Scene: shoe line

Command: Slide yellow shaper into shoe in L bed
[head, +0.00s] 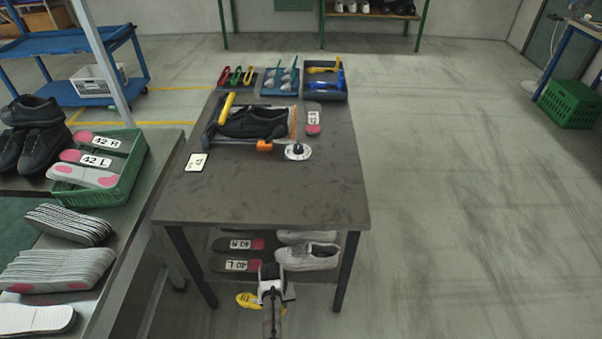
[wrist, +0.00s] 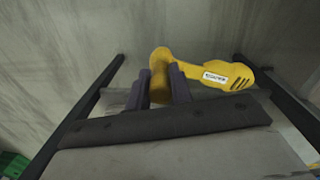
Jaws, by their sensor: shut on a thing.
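My gripper (head: 271,284) is low in front of the dark table, by its near edge. In the wrist view my gripper (wrist: 167,88) is shut on a yellow tool-like piece (wrist: 215,75) with a white label and dark slots. Part of this yellow piece (head: 246,300) shows left of my gripper in the head view. A black shoe (head: 253,122) lies in a frame on the table. A card (head: 197,161), its letter hard to read, lies at the frame's near left. A blue tray (head: 326,96) at the back right holds yellow and blue pieces.
The table (head: 270,195) is clear in its near half. An orange block (head: 265,146) and a round dial (head: 298,152) stand at the frame's near side. White shoes (head: 308,256) and insoles sit on the lower shelf. A green crate (head: 120,180) stands left.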

